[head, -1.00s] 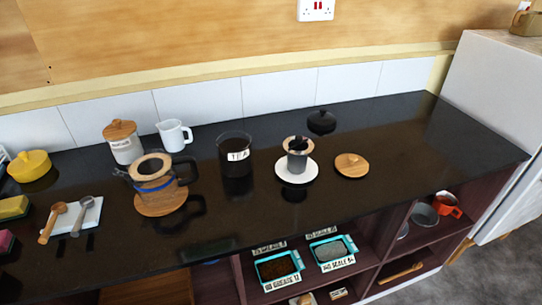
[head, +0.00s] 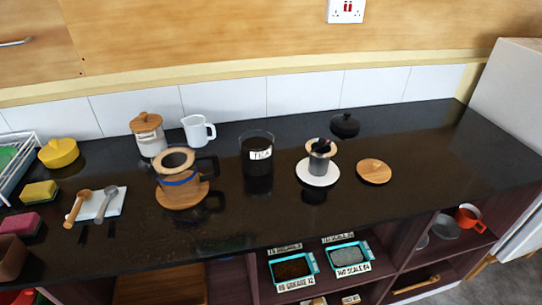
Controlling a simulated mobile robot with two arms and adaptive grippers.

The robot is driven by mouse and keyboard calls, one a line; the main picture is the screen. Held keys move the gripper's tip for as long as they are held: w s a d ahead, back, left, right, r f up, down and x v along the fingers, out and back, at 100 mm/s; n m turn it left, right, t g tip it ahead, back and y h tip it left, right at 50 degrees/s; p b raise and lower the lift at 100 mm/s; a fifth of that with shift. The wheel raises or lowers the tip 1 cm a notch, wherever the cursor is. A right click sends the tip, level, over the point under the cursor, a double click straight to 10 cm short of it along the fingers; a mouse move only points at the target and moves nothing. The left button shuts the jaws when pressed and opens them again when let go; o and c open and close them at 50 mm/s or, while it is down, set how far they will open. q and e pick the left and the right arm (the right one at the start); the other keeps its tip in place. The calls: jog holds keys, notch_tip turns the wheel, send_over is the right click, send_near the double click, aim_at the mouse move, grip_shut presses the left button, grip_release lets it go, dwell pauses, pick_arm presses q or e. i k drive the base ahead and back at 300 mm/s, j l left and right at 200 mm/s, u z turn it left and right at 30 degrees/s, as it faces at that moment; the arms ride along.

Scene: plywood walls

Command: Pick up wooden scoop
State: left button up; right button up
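The wooden scoop (head: 76,208) lies at the left of the dark countertop, with its bowl end resting at the left edge of a small white tray (head: 115,203) and its handle toward the front. A grey metal scoop (head: 106,205) lies right beside it on the same tray. Neither of my grippers shows in the head view. Nothing covers the wooden scoop.
Left of the scoop are a yellow-green sponge (head: 39,192), a pink sponge (head: 18,224) and a brown container (head: 11,257). A yellow lidded pot (head: 58,153) stands behind. A dripper on a wooden board (head: 181,199) is to the right. The front counter strip is mostly clear.

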aim_at(85, 195)
jog(key=u, duration=1.3)
jog(key=i+l+z, duration=0.15)
jog(key=z, duration=0.15)
jog(key=l, duration=0.1)
